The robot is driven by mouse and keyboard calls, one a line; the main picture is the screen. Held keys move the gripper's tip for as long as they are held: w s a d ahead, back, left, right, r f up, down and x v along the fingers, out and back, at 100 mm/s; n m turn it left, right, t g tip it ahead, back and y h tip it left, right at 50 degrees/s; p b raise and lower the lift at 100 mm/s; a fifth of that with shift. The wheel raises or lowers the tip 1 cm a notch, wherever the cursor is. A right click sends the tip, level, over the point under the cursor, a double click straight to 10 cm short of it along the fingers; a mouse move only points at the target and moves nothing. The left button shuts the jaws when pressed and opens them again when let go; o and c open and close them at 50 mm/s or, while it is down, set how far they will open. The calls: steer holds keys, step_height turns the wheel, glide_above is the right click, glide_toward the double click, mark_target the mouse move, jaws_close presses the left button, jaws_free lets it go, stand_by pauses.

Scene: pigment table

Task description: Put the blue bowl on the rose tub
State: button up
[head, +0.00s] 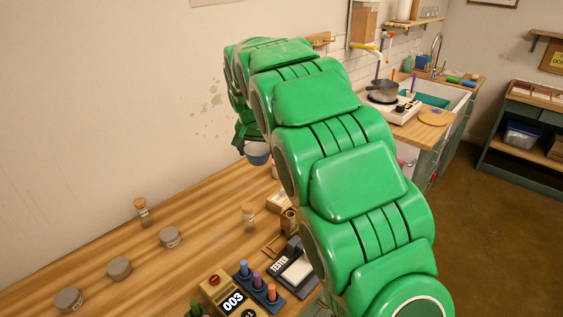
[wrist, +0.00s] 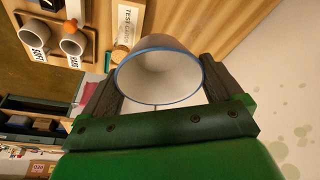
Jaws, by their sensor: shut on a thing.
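The blue bowl (head: 257,153) hangs below my gripper (head: 246,136), above the far part of the wooden table. In the wrist view the bowl (wrist: 160,78) shows a pale inside and a blue rim, held between the two dark fingers of my gripper (wrist: 157,88). My gripper is shut on it. Several round grey-lidded tubs stand on the table, at the front left (head: 68,300), behind it (head: 119,268) and farther back (head: 170,238). I cannot tell which tub is rose. My green arm hides part of the table.
Corked jars (head: 142,210) (head: 249,217) stand near the tubs. A tray (wrist: 86,48) with labelled cups shows in the wrist view. The left table is mostly clear.

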steer(key=w+d+m, duration=0.1)
steer(key=w+d, duration=0.4)
steer(key=d, duration=0.4)
steer(key=shift+w+a+f, duration=0.2)
steer(key=shift+w+f, duration=1.3)
steer(key=shift+w, duration=0.75)
steer(key=shift+w+a+f, duration=0.15)
steer(key=shift+w+f, duration=1.4)
steer(key=shift+w, duration=0.75)
steer(key=shift+w+a+f, duration=0.2)
steer(key=shift+w+f, duration=1.3)
steer(key=shift+w, duration=0.75)
steer(key=shift+w+f, duration=0.2)
steer(key=shift+w, duration=0.05)
steer(key=shift+f, duration=1.55)
steer(key=shift+f, duration=0.1)
steer(key=o, duration=0.8)
